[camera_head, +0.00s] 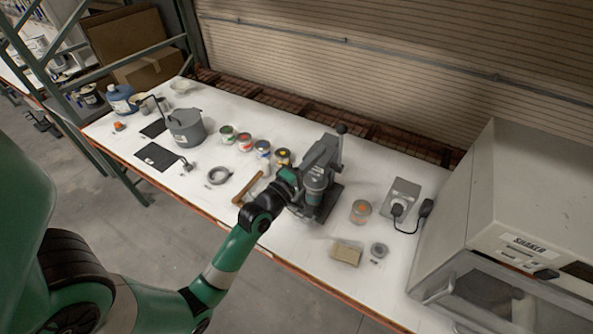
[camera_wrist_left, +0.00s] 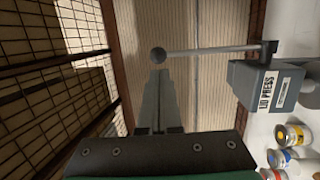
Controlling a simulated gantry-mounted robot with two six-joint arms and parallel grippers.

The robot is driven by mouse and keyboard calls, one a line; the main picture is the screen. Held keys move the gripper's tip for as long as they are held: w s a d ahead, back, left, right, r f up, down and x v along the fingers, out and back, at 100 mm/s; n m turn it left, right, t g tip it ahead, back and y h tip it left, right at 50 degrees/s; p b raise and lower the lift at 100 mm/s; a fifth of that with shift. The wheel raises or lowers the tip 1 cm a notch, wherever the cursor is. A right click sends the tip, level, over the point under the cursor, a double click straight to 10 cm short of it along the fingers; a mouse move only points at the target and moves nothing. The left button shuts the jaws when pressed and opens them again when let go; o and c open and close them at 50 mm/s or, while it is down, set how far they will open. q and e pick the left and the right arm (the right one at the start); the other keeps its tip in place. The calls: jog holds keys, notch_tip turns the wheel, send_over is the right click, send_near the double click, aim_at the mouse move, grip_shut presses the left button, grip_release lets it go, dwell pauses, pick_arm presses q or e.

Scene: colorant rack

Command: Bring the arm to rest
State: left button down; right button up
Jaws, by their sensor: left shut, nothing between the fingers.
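My left arm reaches in from the lower left of the head view. Its wrist ends beside the grey lid press (camera_head: 322,158) on the bench, and the fingertips cannot be made out there. In the left wrist view my left gripper (camera_wrist_left: 160,95) is shut and empty. The lid press (camera_wrist_left: 262,82) stands at the right of that view, with its lever and round black knob crossing just beyond the fingertips. I cannot tell whether the fingers touch the knob. My right gripper is not in view.
The white bench (camera_head: 300,235) holds several paint cans (camera_head: 244,141), a grey bucket (camera_head: 186,128), a wooden mallet (camera_head: 248,188), a tan block (camera_head: 346,253), and a grey plug box (camera_head: 402,197). A large shaker (camera_head: 510,225) stands at the right. Floor is open in front.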

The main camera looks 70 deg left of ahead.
pick_arm(q)
jog(key=b+v, duration=0.1)
jog(key=v, duration=0.7)
jog(key=shift+w+f, duration=0.15)
